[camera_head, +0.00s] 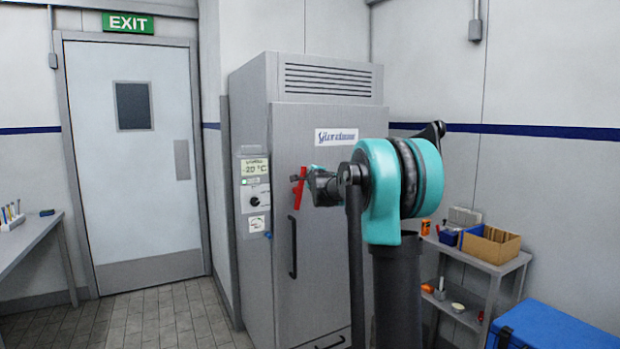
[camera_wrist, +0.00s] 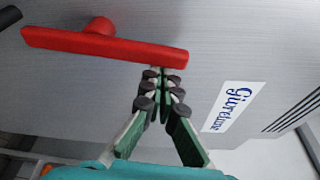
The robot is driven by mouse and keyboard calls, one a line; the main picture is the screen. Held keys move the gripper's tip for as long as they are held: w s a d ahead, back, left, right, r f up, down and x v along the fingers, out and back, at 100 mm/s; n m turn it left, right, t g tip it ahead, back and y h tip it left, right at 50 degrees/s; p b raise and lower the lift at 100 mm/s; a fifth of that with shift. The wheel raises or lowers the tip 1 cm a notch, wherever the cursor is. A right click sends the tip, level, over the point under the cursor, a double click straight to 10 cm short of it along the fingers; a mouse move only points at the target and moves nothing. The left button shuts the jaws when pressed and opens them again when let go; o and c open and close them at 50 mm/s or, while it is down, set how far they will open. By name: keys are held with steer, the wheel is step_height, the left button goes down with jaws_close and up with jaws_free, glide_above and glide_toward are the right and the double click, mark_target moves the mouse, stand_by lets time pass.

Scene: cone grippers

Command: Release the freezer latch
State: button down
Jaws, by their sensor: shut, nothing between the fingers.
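The grey freezer (camera_head: 285,130) stands against the back wall with its door closed. Its red latch (camera_head: 298,190) is a bar on the door front, close to upright and slightly tilted in the head view. In the wrist view the red latch (camera_wrist: 90,47) runs across the upper left, with a round red pivot behind it. My gripper (camera_head: 308,178) is at the latch's upper part. In the wrist view my gripper (camera_wrist: 161,78) is shut and empty, its fingertips at the right end of the bar. I cannot tell whether they touch it.
A black door handle (camera_head: 292,247) is below the latch. A control panel (camera_head: 255,185) is on the freezer's left side. A shelf cart (camera_head: 480,262) with boxes and a blue cooler (camera_head: 550,325) stand at the right. A bench (camera_head: 30,235) is at the left. The floor (camera_head: 165,320) in front of the exit door is clear.

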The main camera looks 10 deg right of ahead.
steer(key=shift+a, duration=0.25)
stand_by(0.5)
